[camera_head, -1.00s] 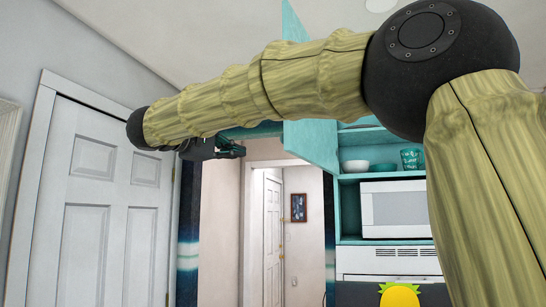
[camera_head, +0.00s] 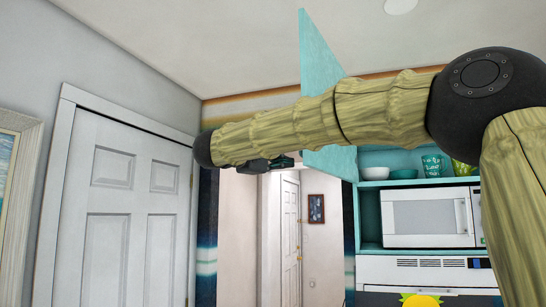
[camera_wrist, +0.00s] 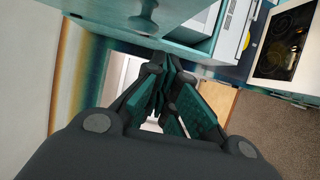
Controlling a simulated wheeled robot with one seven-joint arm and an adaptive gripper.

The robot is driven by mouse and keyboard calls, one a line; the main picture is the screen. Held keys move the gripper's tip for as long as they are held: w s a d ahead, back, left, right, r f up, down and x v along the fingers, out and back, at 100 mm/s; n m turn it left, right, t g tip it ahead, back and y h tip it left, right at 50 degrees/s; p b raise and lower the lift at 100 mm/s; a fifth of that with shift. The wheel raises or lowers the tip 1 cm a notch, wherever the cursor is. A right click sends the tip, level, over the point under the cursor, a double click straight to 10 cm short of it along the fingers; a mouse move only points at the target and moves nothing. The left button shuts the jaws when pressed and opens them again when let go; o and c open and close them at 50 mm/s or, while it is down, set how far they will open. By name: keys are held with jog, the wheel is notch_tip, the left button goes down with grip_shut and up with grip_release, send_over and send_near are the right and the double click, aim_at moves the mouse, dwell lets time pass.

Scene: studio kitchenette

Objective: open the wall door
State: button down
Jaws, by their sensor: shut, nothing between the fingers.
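A teal wall-cabinet door (camera_head: 318,55) stands swung out from the wall cabinet, edge toward me, in the head view. My arm passes in front of it and hides its middle part. The open teal cabinet (camera_head: 369,215) behind it shows shelves with bowls and a microwave. My gripper (camera_head: 270,163) is small and partly hidden under the arm's end, left of the door's lower part. In the wrist view my gripper (camera_wrist: 165,80) has its fingers together with nothing between them. I see no contact between the gripper and the door.
A white panelled door (camera_head: 118,210) stands shut on the left, near my arm's end. A doorway (camera_head: 240,240) opens on a hall with another white door (camera_head: 290,235). The microwave (camera_head: 430,217) sits right. A cooktop (camera_wrist: 288,42) shows in the wrist view.

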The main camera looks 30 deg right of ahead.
jog(key=s+d, duration=0.1)
jog(key=s+d+p, duration=0.1)
jog(key=s, duration=0.1)
jog(key=shift+s, duration=0.1)
jog(key=shift+s+a, duration=0.1)
jog(key=shift+s, duration=0.05)
dwell(0.4)
